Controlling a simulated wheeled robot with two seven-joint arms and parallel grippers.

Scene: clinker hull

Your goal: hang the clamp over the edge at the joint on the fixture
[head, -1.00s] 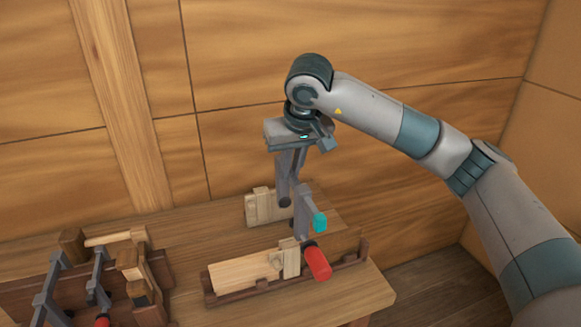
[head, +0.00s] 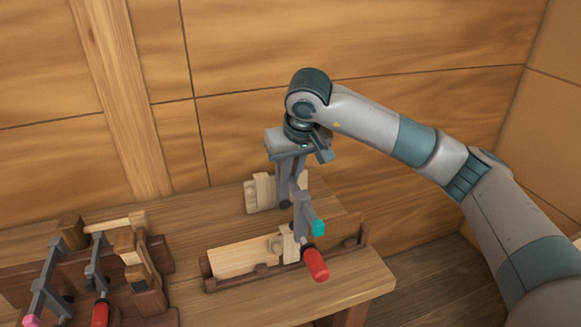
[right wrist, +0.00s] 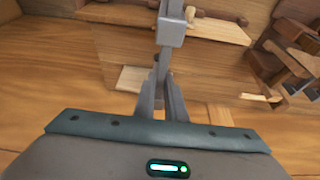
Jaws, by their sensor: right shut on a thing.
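My right gripper (head: 291,200) points down and is shut on the clamp (head: 301,218). The clamp has a grey bar, a teal piece and a red handle. It hangs upright in front of the fixture (head: 340,255), a dark wooden cradle holding pale planks (head: 240,258). The clamp's lower part overlaps the pale block at the joint (head: 289,244); I cannot tell whether they touch. In the right wrist view, the grey clamp bar (right wrist: 171,32) extends beyond my fingers (right wrist: 162,95). My left gripper is not in view.
A dark wooden rack (head: 160,255) with other clamps and wooden tools stands at the left of the table. A pale notched block (head: 262,192) sits behind the fixture. The table's front right corner (head: 375,282) is clear. A panelled wall stands behind.

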